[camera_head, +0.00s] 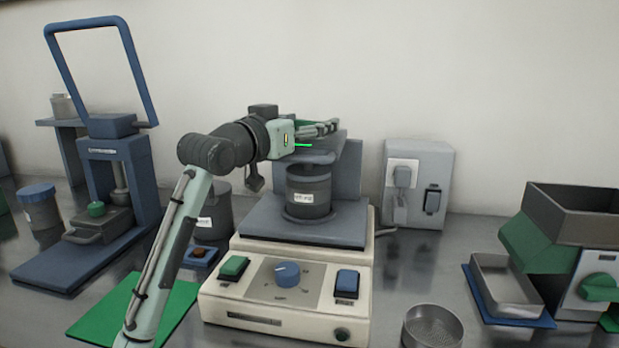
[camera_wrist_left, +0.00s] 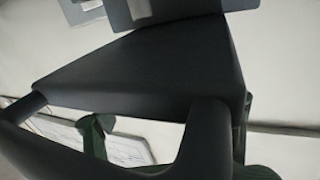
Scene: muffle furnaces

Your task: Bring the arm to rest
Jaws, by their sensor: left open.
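My left arm comes in from the lower left in the head view. Its gripper (camera_head: 318,130) is open and points right, above the dark labelled jar (camera_head: 309,190) on the beige machine (camera_head: 283,303). The gripper is close to the dark top plate of the machine's rear post (camera_head: 345,147); I cannot tell whether they touch. In the left wrist view a large dark part (camera_wrist_left: 150,65) fills the middle, with green finger parts (camera_wrist_left: 95,135) below it. Nothing shows held. My right gripper is not in view.
A blue press with a tall handle (camera_head: 115,190) stands left. A green mat (camera_head: 95,312) lies under my arm. A grey socket box (camera_head: 418,185) stands behind right. A round sieve (camera_head: 432,328), a metal tray (camera_head: 505,285) and a green hopper machine (camera_head: 570,240) are right.

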